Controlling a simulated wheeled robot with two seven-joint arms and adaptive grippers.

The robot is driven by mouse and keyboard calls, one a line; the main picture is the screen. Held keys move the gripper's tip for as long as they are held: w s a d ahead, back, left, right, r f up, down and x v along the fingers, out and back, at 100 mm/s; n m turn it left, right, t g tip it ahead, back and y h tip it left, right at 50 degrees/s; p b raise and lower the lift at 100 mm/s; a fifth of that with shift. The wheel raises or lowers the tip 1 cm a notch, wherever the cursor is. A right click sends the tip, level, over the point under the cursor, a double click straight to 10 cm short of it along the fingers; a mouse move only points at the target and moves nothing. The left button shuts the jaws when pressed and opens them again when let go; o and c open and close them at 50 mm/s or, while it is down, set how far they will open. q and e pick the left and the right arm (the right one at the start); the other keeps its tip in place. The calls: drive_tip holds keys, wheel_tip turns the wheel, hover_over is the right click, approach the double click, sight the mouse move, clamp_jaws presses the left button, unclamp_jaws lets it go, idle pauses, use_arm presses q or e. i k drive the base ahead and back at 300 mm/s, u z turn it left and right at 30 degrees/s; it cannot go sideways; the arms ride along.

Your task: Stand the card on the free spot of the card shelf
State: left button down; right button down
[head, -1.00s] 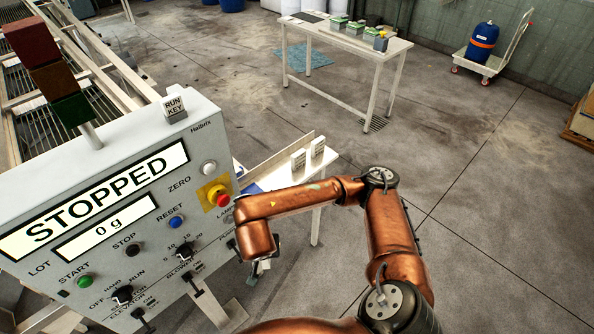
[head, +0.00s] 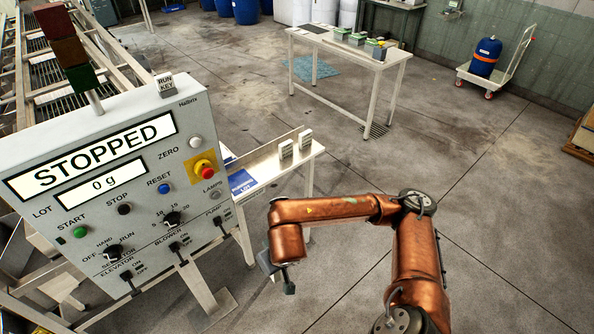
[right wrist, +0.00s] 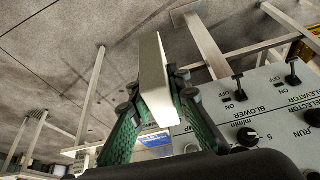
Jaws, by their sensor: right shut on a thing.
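My right gripper (right wrist: 150,112) is shut on a plain white card (right wrist: 153,75), a thick slab that stands out beyond the green fingers in the right wrist view. In the head view my right gripper (head: 284,278) hangs below the copper forearm, right of the control panel, and the card cannot be made out there. The card shelf (head: 265,161) is a narrow white shelf behind the panel. My gripper is apart from the shelf, nearer to me. My left gripper is out of view.
The control panel (head: 110,190) reads STOPPED and 0 g, with knobs and levers; its lower switches show close to the card in the right wrist view. A white table (head: 345,50) with green-grey boxes stands behind. Open floor (head: 480,230) lies to the right.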

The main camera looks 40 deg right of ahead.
sight(265, 168)
drive_tip(key=k, duration=0.55)
drive_tip(key=z, duration=0.95)
drive_tip(key=i, duration=1.5)
drive_tip(key=u, duration=0.2)
